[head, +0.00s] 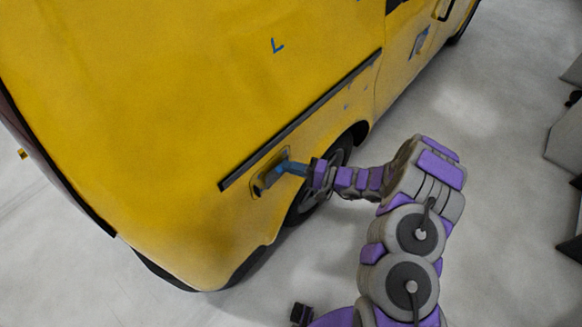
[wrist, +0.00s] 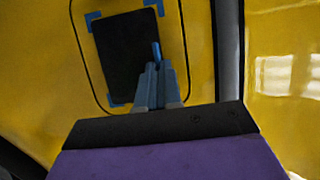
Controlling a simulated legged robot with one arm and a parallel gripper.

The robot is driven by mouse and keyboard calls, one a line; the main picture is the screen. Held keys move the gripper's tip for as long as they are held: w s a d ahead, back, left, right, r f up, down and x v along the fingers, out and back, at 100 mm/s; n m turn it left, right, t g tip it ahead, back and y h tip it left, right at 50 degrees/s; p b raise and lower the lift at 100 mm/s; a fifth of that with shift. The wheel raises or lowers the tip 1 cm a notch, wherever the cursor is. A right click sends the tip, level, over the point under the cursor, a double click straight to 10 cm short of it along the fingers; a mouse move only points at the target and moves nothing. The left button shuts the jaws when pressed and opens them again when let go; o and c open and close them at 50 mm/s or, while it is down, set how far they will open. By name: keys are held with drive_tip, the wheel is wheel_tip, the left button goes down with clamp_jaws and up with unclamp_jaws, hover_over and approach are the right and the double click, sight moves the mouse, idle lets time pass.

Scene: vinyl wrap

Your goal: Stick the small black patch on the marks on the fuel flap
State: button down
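The small black patch (wrist: 122,50) lies flat against, or very close over, the yellow fuel flap (wrist: 172,45) in the wrist view. Blue corner marks show at its top left (wrist: 92,19) and top right (wrist: 153,6). Its upper corners sit close to these marks, with a slight tilt. The lower right of the patch is hidden by my fingers. My gripper (wrist: 155,68) has its fingers close together around a thin blue tab that stands out from the patch. In the head view my gripper (head: 288,168) is at the flap on the van's side.
The yellow van (head: 180,90) fills the left. A dark trim strip (head: 305,115) runs just above the flap, and a wheel (head: 310,195) is below right. Another blue mark (head: 278,45) is higher on the panel.

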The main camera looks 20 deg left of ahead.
drive_tip(key=shift+w+a+f+b, duration=0.15)
drive_tip(key=shift+a+b, duration=0.25)
drive_tip(key=shift+a, duration=0.2)
idle(0.6)
drive_tip(key=shift+b, duration=0.5)
idle(1.8)
idle(0.3)
drive_tip(key=c, duration=1.2)
unclamp_jaws()
drive_tip(key=shift+a, duration=0.1)
drive_tip(key=shift+c, duration=0.2)
drive_tip(key=d+p, duration=0.2)
drive_tip(key=d, duration=1.5)
drive_tip(key=shift+d+p, duration=0.25)
drive_tip(key=shift+p, duration=0.1)
drive_tip(key=shift+w, duration=0.1)
